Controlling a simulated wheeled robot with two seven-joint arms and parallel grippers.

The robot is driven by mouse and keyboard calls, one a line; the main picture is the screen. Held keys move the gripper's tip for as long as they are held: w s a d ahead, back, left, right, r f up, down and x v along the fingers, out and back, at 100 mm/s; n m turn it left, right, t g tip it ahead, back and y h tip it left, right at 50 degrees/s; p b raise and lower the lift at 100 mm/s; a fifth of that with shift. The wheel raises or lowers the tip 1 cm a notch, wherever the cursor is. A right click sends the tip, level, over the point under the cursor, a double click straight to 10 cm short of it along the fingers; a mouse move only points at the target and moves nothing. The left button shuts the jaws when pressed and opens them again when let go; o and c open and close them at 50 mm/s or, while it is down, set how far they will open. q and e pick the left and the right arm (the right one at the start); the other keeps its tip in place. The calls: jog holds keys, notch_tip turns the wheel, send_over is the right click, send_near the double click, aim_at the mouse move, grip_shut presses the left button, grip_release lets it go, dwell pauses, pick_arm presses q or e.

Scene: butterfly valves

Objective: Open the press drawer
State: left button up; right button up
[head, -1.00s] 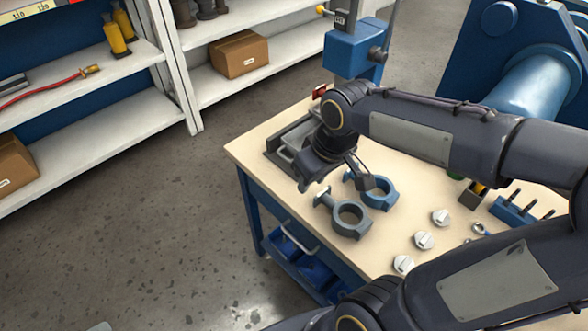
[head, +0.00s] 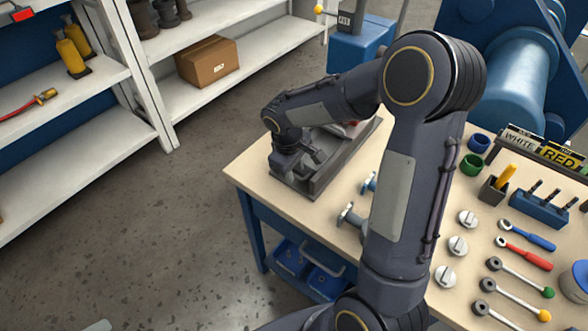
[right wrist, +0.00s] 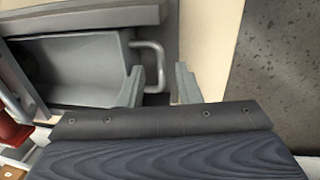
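The press drawer (right wrist: 75,62) is a grey, open-topped tray in the right wrist view, set in a darker grey housing. Its light grey loop handle (right wrist: 158,60) points right, toward the bench edge. My right gripper (right wrist: 162,84) is open. Its left finger appears inside the handle loop and its right finger outside it, with the handle bar between them and a gap to the right finger. In the head view my right gripper (head: 306,157) is at the near-left end of the grey housing (head: 338,172), and my arm hides part of it. My left gripper is not in view.
The wooden workbench (head: 250,172) holds white round caps (head: 458,245), wrenches and a blue tool rack (head: 538,210) at right. Valve bodies are mostly hidden behind my arm. Open floor (head: 190,220) lies left of the bench, with white shelving (head: 80,160) beyond.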

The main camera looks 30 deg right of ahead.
jog(key=shift+f, duration=0.25)
jog(key=shift+c, duration=0.2)
grip_shut()
jog(key=shift+s+a, duration=0.2)
jog(key=shift+a, duration=0.3)
jog(key=s+a+b, duration=0.2)
jog(key=s+a, duration=0.1)
jog(key=a, duration=0.5)
jog(key=s+a+b, duration=0.2)
jog(key=s+a, duration=0.1)
jog(key=a, duration=0.5)
jog(key=shift+s+a, duration=0.2)
jog(key=shift+s, duration=0.2)
